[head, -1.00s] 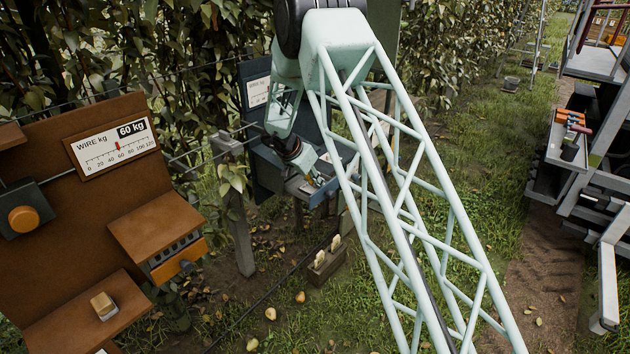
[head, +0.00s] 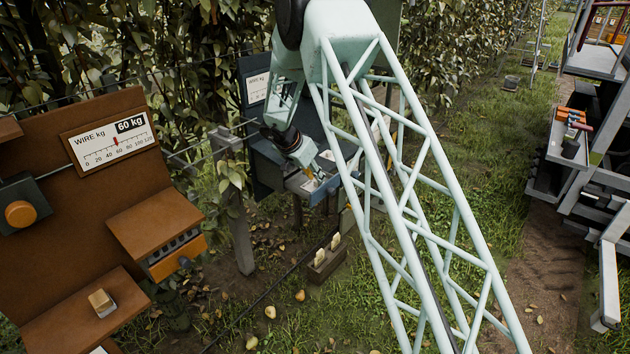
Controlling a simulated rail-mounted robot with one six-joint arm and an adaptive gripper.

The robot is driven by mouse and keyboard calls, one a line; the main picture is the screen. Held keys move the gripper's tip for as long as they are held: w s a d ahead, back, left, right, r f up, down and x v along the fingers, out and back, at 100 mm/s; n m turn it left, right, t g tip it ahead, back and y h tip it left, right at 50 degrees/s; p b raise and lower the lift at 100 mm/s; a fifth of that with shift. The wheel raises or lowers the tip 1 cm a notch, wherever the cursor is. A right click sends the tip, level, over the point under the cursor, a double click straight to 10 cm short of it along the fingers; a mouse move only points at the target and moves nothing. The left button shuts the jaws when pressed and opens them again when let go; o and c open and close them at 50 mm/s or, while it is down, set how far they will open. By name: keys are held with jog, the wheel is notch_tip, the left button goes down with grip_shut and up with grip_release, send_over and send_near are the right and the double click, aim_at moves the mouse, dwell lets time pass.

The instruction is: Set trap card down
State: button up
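My gripper (head: 313,178) points down at the front of the dark blue-grey station (head: 262,160), behind my lattice arm. Its fingers are small and partly hidden, so I cannot tell whether they are open or shut. A small pale, flat piece (head: 312,186) shows right at the fingertips, over the station's blue-fronted tray (head: 326,194). It may be the trap card. I cannot tell whether it is held or lies on the tray.
A brown board (head: 60,200) with a 60 kg wire gauge (head: 110,143) stands at the left. A small wooden box (head: 328,262) with two pale upright pieces sits on the grass. Fallen pears (head: 270,312) lie nearby. A dark rack (head: 590,180) stands at the right.

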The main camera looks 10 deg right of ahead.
jog(key=p+v, duration=0.2)
jog(key=v, duration=1)
jog(key=shift+r, duration=0.15)
dwell(0.6)
